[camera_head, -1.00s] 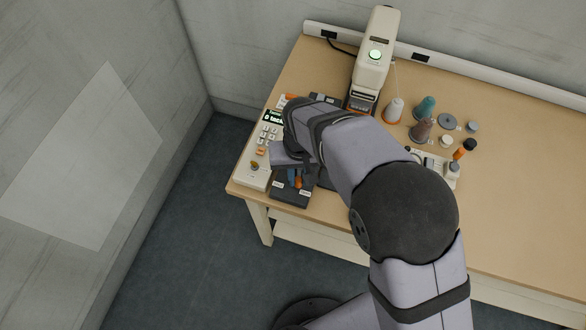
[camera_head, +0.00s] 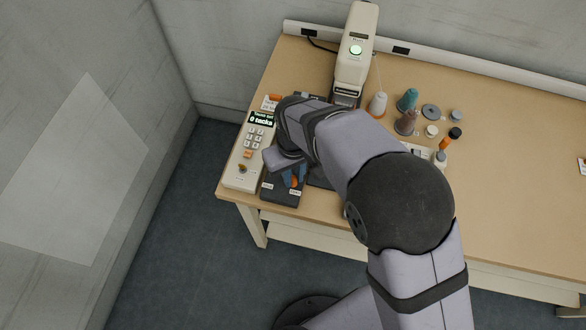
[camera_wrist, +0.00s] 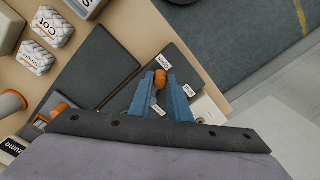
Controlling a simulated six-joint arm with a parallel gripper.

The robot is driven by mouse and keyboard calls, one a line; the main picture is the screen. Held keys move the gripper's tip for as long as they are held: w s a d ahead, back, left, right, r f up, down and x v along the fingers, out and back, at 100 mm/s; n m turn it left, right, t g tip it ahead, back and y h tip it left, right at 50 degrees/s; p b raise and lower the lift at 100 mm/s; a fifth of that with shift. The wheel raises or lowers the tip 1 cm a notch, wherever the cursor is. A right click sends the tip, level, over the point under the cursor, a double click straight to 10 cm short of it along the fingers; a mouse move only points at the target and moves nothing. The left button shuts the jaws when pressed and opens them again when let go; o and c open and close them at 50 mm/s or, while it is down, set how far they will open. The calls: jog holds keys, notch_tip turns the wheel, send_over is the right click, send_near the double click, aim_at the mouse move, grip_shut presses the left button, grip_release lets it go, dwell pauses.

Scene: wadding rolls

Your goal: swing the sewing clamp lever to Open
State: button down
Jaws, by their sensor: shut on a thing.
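The clamp lever's orange knob (camera_wrist: 160,78) shows between my fingertips in the wrist view. It also shows in the head view (camera_head: 295,182). My gripper (camera_wrist: 160,80) has two blue fingers and is shut on this knob. The dark clamp base (camera_head: 282,196) lies at the table's front left corner. It has a left label (camera_head: 267,186) and a right label (camera_head: 295,191), whose text is too small to read surely. The knob is close to the right label (camera_wrist: 164,62). The lever's arm is mostly hidden by my gripper.
A white keypad panel (camera_head: 243,165) with a lit "0 tacks" display stands left of the base. The sewing machine (camera_head: 355,50) is behind. Thread spools (camera_head: 407,122) stand to the right. The table's right side is mostly clear.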

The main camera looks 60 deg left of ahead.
aim_at(294, 177)
jog(key=c, duration=1.6)
grip_release()
jog(key=shift+c, duration=0.2)
jog(key=shift+w+r+b, duration=0.1)
jog(key=shift+r+b, duration=0.9)
jog(key=shift+r, duration=2.75)
